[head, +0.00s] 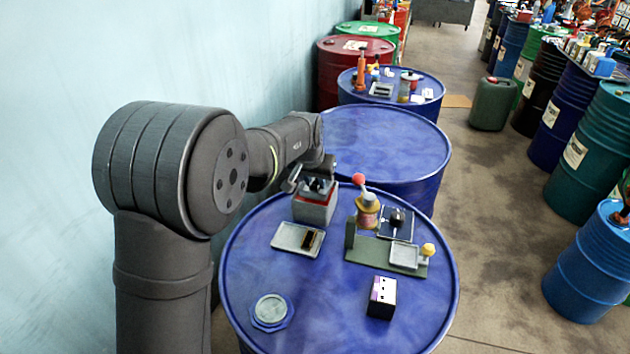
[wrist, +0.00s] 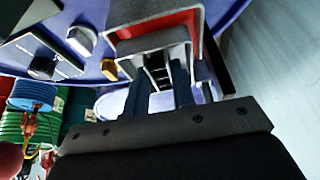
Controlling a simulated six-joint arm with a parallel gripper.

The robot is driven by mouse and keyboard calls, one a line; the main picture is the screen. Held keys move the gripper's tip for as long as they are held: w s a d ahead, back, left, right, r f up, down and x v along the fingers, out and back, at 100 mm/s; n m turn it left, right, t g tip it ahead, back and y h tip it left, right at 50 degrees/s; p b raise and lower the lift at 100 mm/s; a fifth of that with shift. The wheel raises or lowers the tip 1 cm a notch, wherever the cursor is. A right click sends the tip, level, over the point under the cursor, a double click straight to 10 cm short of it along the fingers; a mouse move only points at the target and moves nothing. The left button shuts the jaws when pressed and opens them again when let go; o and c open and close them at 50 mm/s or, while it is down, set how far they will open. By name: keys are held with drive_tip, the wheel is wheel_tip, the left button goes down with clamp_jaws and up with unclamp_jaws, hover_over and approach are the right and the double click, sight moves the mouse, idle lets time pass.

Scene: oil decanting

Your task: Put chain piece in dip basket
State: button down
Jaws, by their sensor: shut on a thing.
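A grey-and-red open box that looks like the dip basket (head: 315,211) stands near the back of the blue drum top. It also shows in the wrist view (wrist: 150,25), with grey rims and a red wall. My gripper (head: 318,186) is at the top of this box. In the wrist view my gripper's fingers (wrist: 160,76) are shut on a small dark, ladder-like chain piece (wrist: 160,75), close to the box's grey rim. The fingers partly hide the piece, and I cannot tell how far it is inside the box.
A grey tray (head: 285,237) holds a dark brown piece (head: 310,240). The front middle is clear.

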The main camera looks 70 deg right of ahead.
drive_tip(key=shift+f, duration=0.2)
drive_tip(key=c, duration=1.5)
unclamp_jaws()
drive_tip(key=shift+f, duration=0.1)
drive_tip(key=v, duration=1.2)
